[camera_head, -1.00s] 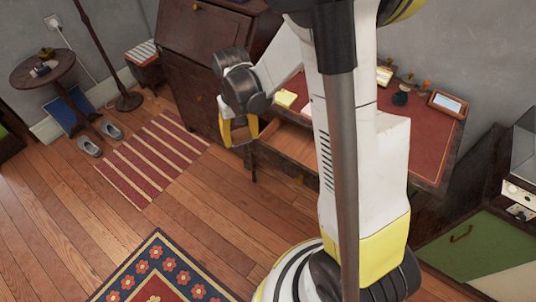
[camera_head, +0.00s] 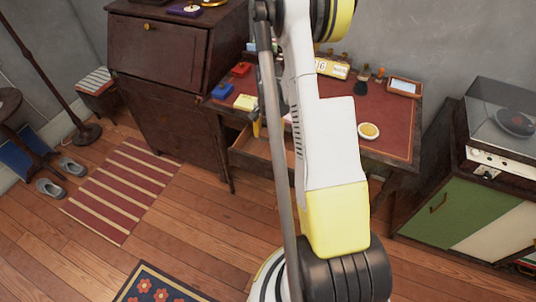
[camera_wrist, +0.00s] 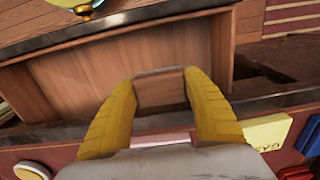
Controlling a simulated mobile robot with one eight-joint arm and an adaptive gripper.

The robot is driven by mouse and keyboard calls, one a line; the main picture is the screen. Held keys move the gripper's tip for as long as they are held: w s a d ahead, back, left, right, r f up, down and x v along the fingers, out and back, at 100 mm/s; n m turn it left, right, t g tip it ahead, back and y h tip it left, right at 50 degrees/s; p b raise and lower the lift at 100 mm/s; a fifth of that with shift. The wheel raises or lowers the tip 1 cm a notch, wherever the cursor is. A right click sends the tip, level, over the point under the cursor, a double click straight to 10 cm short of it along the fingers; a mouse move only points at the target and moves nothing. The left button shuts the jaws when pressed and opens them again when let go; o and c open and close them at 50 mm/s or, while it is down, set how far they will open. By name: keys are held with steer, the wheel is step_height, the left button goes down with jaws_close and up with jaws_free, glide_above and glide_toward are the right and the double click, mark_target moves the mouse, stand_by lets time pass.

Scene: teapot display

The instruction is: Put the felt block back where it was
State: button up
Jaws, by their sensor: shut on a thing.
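My gripper (camera_wrist: 160,105) has its two yellow fingers closed on the felt block (camera_wrist: 160,92), a small brown block with a grey upper edge, in the wrist view. The block is in front of the open wooden drawer (camera_wrist: 60,85) of the desk, seen from above; I cannot tell its height over it. In the head view the drawer (camera_head: 262,160) is pulled out under the red-topped desk (camera_head: 390,115). There my gripper (camera_head: 256,128) shows only as a bit of yellow beside my arm, and the block is hidden.
On the desk stand a yellow box (camera_head: 245,102), a blue box (camera_head: 222,91), a red box (camera_head: 241,69), a calendar (camera_head: 332,69), a round dish (camera_head: 368,131) and a framed tablet-like thing (camera_head: 404,87). A record player cabinet (camera_head: 450,215) is at right.

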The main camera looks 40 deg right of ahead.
mark_target(268, 155)
step_height(268, 155, down, 9)
steer(key=b, duration=0.4)
steer(key=shift+f, duration=0.2)
steer(key=shift+r, duration=0.1)
steer(key=o, duration=1.1)
